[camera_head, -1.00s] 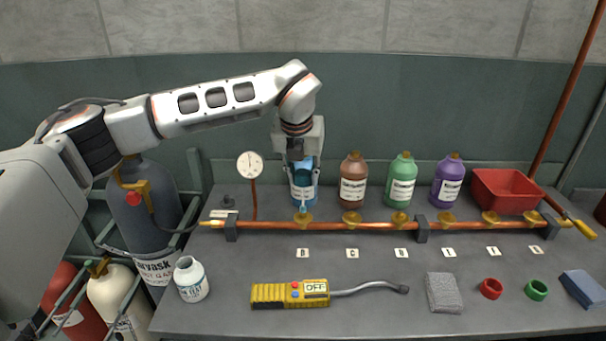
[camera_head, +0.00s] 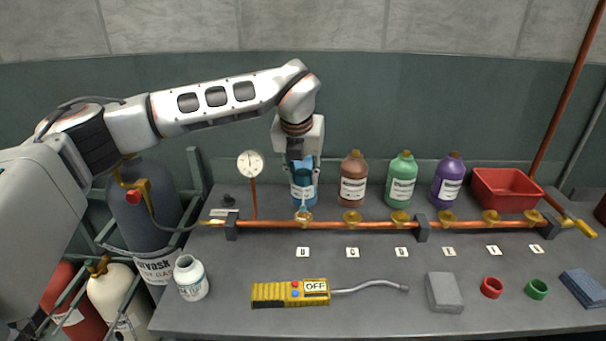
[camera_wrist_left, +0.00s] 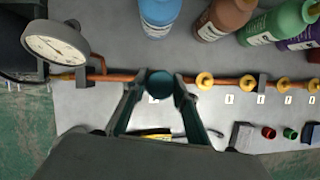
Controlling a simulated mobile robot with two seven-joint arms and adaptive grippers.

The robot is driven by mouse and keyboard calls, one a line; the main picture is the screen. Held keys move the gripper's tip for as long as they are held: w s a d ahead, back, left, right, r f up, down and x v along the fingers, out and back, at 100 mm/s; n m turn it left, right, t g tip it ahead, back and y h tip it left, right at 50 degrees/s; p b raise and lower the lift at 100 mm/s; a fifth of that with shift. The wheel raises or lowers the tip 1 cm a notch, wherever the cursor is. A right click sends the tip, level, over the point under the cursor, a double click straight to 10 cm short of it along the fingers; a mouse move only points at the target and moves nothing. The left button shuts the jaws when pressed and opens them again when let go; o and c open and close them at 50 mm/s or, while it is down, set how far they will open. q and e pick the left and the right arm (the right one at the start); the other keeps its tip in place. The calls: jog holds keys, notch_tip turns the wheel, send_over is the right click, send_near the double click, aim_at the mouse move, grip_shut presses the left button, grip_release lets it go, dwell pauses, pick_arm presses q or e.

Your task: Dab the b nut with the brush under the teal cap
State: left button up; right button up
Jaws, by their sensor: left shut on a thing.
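My left gripper (camera_head: 303,164) is shut on the teal cap (camera_head: 303,177), which hangs over the copper pipe (camera_head: 370,225). A thin pale brush (camera_head: 303,206) points down from the cap. Its tip is at the leftmost brass nut (camera_head: 303,217) and appears to touch it. The label (camera_head: 303,252) below this nut is hard to read. In the left wrist view, the round top of the teal cap (camera_wrist_left: 160,83) sits between both fingers and hides the brush and the nut below. My right gripper is not in view.
A blue bottle (camera_head: 298,193) stands just behind the cap. Brown, green and purple bottles stand to its right. A gauge (camera_head: 250,165) rises left of the nut. An open white jar (camera_head: 191,278) and a yellow detector (camera_head: 290,292) are in front. A red bin (camera_head: 505,190) stands at right.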

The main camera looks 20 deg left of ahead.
pick_arm(q)
jog(key=shift+r+p, duration=1.1)
jog(key=shift+r, duration=0.75)
jog(key=shift+r+p, duration=0.85)
jog(key=shift+r, duration=0.8)
